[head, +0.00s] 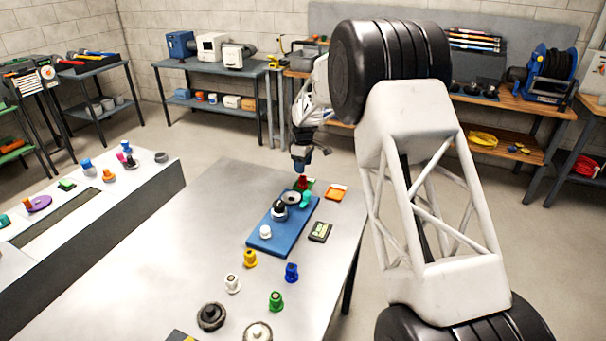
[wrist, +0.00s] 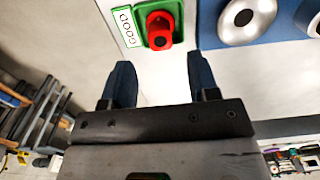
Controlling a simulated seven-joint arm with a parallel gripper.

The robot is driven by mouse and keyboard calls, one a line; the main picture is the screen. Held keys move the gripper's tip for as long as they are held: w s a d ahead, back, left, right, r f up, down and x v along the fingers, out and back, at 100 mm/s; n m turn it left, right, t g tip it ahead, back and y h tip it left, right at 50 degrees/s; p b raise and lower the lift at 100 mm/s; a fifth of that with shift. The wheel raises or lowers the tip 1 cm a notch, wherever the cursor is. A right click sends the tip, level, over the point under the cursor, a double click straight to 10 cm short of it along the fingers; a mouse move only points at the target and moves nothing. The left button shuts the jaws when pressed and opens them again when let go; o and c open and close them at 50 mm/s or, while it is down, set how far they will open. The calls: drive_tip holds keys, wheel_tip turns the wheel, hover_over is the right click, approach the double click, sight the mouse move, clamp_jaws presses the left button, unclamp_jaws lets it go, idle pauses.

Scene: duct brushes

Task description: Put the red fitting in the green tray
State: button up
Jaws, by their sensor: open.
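The red fitting (wrist: 160,30) sits inside the green tray (wrist: 140,12), seen in the wrist view with a white label reading "GOOD" along the tray's side. In the head view the red fitting (head: 302,182) and the green tray (head: 311,184) are at the far end of the table, partly hidden below my gripper (head: 300,166). In the wrist view my gripper (wrist: 161,72) is open, with nothing between its fingers. The fitting is beyond the fingertips and apart from them.
An orange tray (head: 337,192) stands to the right. Yellow, blue, green and white fittings stand nearer. The table's left part is clear.

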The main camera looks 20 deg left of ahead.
sight(303, 177)
drive_tip(key=shift+r, duration=2.45)
